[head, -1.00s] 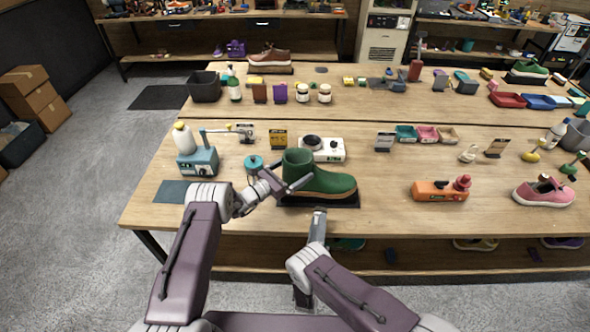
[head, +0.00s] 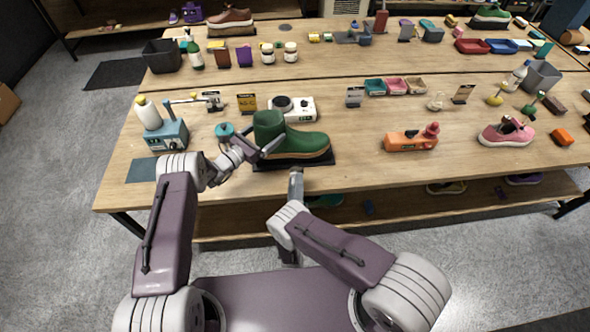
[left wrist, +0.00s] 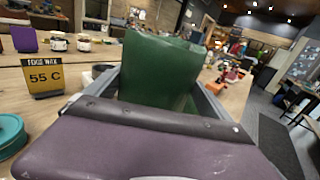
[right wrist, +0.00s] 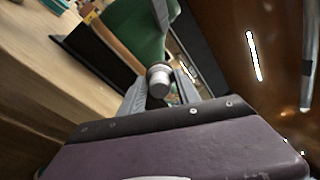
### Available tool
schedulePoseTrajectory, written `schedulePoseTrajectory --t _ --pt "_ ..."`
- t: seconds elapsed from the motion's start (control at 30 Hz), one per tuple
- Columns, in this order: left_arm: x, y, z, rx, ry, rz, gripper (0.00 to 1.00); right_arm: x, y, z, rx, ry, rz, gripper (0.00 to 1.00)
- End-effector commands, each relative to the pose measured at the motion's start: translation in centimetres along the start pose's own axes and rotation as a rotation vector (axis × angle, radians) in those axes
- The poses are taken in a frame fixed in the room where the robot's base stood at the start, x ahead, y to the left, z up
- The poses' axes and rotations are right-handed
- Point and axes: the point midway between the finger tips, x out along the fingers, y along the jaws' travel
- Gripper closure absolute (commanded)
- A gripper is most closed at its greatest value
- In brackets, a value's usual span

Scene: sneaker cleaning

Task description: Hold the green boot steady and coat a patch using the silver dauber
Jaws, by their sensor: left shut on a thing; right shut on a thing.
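The green boot (head: 299,143) stands upright on a dark mat (head: 325,159) near the table's front edge, toe to the right. My left gripper (head: 263,145) is shut on the boot's shaft from the left. In the left wrist view the green shaft (left wrist: 158,70) fills the space between the fingers. My right gripper (head: 296,177) is at the table's front edge, just below the boot. In the right wrist view it is shut on the silver dauber (right wrist: 160,82), whose far end points toward the boot (right wrist: 138,27). I cannot tell whether the dauber touches the boot.
A teal round tin (head: 224,130) and a blue device (head: 168,137) stand left of the boot. A white device (head: 300,109) is behind it. An orange device (head: 411,140) and a pink shoe (head: 507,132) lie to the right. The table between boot and orange device is clear.

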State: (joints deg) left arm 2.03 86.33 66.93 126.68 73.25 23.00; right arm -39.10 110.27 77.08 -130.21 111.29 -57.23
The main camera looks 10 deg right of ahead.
Motion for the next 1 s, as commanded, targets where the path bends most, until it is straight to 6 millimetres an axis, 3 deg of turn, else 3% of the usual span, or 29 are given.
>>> schedulePoseTrajectory --t 0.17,0.7,1.0 --pt "0.0 0.1 0.0 0.001 0.0 0.001 0.73 0.4 0.3 0.5 0.002 -0.001 -0.003 0.94" --pt "0.0 0.1 0.0 0.001 0.0 0.001 0.73 3.7 3.6 4.7 0.001 0.0 -0.001 0.94" --pt "0.0 0.1 0.0 0.001 0.0 0.002 0.73 3.9 3.8 4.9 0.0 0.0 0.0 0.94"
